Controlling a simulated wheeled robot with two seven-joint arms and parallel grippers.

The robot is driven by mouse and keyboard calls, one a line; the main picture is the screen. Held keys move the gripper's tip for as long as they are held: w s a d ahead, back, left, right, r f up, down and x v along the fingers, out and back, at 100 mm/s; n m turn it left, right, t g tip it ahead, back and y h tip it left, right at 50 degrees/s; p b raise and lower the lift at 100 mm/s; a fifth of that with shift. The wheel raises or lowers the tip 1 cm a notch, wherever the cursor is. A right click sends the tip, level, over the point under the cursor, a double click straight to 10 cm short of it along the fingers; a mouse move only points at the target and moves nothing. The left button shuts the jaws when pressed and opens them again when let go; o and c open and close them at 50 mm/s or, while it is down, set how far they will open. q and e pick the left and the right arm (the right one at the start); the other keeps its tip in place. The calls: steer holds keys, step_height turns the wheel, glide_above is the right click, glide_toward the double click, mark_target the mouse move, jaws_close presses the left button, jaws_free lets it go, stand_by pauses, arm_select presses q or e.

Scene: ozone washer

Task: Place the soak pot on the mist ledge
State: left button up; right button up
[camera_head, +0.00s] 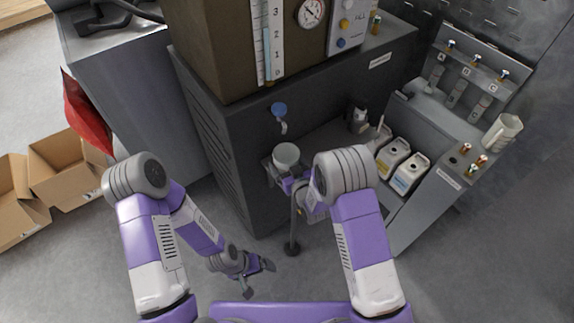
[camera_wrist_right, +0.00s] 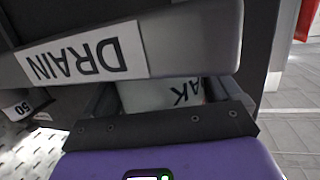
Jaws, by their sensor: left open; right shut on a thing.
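The soak pot (camera_head: 286,154), a pale grey-white round vessel with an open top, is upright beneath the blue-handled tap on the dark cabinet. My right gripper (camera_head: 288,178) is shut on it, partly hidden by my forearm. In the right wrist view the pot (camera_wrist_right: 155,96) shows between the fingers (camera_wrist_right: 162,102), with upside-down letters ending in "AK". A grey ledge (camera_wrist_right: 195,42) labelled "DRAIN" hides its rest. Whether the pot rests on that ledge cannot be told. No mist ledge label is readable. My left gripper (camera_head: 259,279) is open and empty, low over the floor.
The blue-handled tap (camera_head: 280,110) is just above the pot. Jugs (camera_head: 392,155) stand in the shelf to the right. A white pitcher (camera_head: 502,132) stands on the right counter. A thin stand (camera_head: 292,245) rises from the floor. Cardboard boxes (camera_head: 66,165) lie at left.

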steer(key=shift+r, duration=0.15)
steer(key=shift+f, duration=0.25)
steer(key=o, duration=0.8)
steer(key=shift+r, duration=0.1)
